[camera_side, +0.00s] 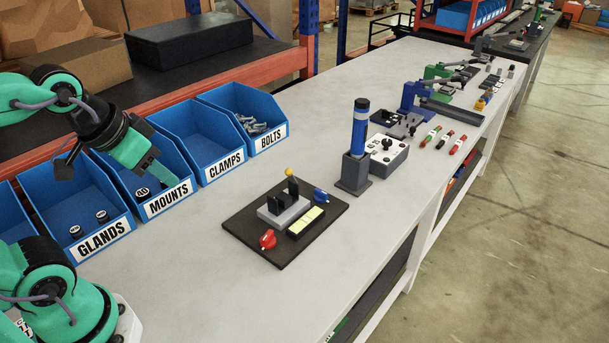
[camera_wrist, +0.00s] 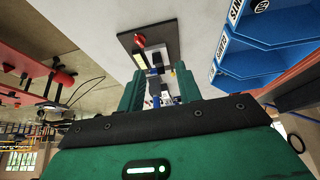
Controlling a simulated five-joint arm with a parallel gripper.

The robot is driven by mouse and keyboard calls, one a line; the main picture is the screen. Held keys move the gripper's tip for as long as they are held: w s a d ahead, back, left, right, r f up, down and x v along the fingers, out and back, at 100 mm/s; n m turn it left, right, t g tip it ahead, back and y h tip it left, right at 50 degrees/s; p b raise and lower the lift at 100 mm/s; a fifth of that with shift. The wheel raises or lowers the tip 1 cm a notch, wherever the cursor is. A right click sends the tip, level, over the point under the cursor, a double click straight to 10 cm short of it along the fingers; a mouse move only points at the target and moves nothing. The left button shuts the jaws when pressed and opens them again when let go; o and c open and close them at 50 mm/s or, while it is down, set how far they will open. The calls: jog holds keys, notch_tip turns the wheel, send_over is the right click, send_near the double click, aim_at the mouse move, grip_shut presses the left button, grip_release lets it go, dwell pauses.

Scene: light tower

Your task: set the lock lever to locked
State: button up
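A dark board (camera_side: 240,225) lies on the bench. It carries a grey block (camera_side: 284,210) with black uprights, a yellow-balled lever (camera_side: 289,173), a red knob (camera_side: 267,239), a blue knob (camera_side: 320,195) and a yellow-faced black block (camera_side: 306,222). Which one is the lock lever, and its locked mark, I cannot tell. My gripper (camera_side: 165,175) hangs over the MOUNTS bin, left of the board and apart from it. In the wrist view my gripper (camera_wrist: 158,85) has its green fingers apart with nothing held. Beyond them are the board (camera_wrist: 171,28) and red knob (camera_wrist: 139,40).
Blue bins stand left of the board, including the MOUNTS bin (camera_side: 168,203) and BOLTS bin (camera_side: 268,141). A blue cylinder (camera_side: 361,125) stands upright in a grey holder (camera_side: 354,173) beyond the board. A white control box (camera_side: 388,154) is behind it. The bench in front of the board is clear.

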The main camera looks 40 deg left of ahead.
jog(key=shift+o, duration=0.5)
jog(key=shift+w+r, duration=0.1)
jog(key=m+g, duration=0.2)
jog(key=g, duration=0.3)
send_over(291, 170)
notch_tip(291, 170, down, 13)
jog(key=shift+w+f, duration=0.3)
jog(key=shift+f, duration=0.15)
